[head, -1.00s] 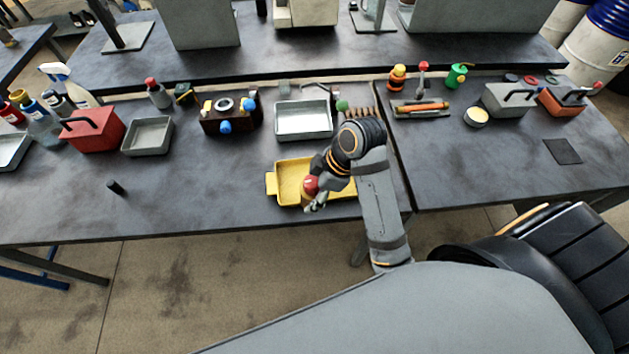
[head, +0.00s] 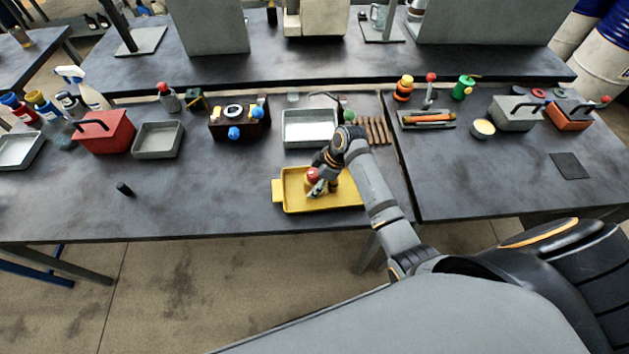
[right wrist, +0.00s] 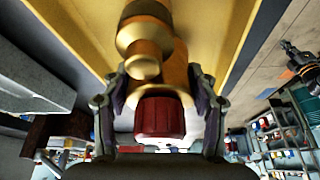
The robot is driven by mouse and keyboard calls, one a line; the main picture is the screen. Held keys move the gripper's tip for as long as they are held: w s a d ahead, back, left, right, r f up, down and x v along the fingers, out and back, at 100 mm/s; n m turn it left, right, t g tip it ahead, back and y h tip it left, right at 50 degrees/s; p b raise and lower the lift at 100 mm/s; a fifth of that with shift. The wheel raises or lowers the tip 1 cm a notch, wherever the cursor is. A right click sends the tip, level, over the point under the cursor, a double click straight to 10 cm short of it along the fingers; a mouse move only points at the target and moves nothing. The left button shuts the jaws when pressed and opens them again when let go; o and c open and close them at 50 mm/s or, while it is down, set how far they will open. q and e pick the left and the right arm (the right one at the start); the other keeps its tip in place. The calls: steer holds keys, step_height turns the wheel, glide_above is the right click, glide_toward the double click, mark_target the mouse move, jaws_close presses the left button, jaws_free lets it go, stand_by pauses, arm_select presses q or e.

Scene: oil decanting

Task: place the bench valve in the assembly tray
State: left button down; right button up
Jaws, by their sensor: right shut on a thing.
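The bench valve is a brass body with a red cap (head: 312,174). My right gripper (head: 316,187) is shut on it, over the left-middle part of the yellow tray (head: 346,208), which I take as the assembly tray. In the right wrist view the brass body (right wrist: 146,40) and the ribbed red cap (right wrist: 159,117) lie between the two fingers (right wrist: 160,105), with the yellow tray (right wrist: 222,35) behind. Whether the valve touches the tray floor I cannot tell. My forearm hides some of the tray's right side. My left gripper is not in view.
Behind the yellow tray stands a grey metal tray (head: 309,128). A brown block with blue knobs (head: 239,120) and a red toolbox (head: 105,132) are to the left. A small black cylinder (head: 124,189) stands on clear table at the left front.

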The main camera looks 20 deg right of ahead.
steer(key=shift+f, duration=0.3)
steer(key=shift+f, duration=0.15)
steer(key=o, duration=1.6)
steer(key=b+v, duration=0.1)
steer(key=v, duration=1.1)
